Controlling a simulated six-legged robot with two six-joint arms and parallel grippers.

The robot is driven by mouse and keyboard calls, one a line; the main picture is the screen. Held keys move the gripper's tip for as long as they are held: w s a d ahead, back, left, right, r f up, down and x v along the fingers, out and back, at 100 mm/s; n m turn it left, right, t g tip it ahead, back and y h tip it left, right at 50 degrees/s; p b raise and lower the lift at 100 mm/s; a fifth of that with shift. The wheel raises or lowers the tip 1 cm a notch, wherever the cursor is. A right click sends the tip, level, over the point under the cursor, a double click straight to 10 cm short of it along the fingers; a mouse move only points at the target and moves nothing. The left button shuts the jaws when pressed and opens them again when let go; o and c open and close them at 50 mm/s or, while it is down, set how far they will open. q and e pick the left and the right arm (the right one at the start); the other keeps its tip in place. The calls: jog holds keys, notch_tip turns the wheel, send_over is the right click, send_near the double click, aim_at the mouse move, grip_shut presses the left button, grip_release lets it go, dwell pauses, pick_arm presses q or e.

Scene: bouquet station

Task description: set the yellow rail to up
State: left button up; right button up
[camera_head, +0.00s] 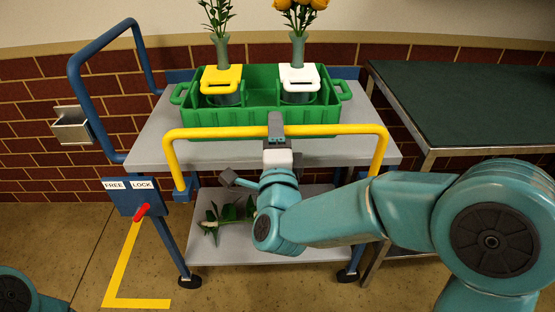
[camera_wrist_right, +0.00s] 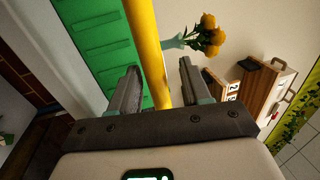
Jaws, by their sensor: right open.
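The yellow rail (camera_head: 215,132) runs across the front of the cart, its crossbar level in front of the green crate and its two end legs reaching down to blue brackets. My right gripper (camera_head: 275,120) is at the middle of the crossbar. In the right wrist view the yellow rail (camera_wrist_right: 146,45) passes between the fingers of my open right gripper (camera_wrist_right: 160,85), with gaps visible beside it. Contact with the rail cannot be told. My left gripper is out of view.
The green crate (camera_head: 262,72) on the grey cart top (camera_head: 150,145) holds vases with a yellow and a white collar (camera_head: 299,76). A FREE/LOCK plate with a red lever (camera_head: 142,210) is at the left, the lever under LOCK. A dark green table (camera_head: 470,95) stands right.

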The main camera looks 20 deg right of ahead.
jog(key=b+v, duration=0.6)
jog(key=v, duration=0.9)
jog(key=shift+d, duration=0.1)
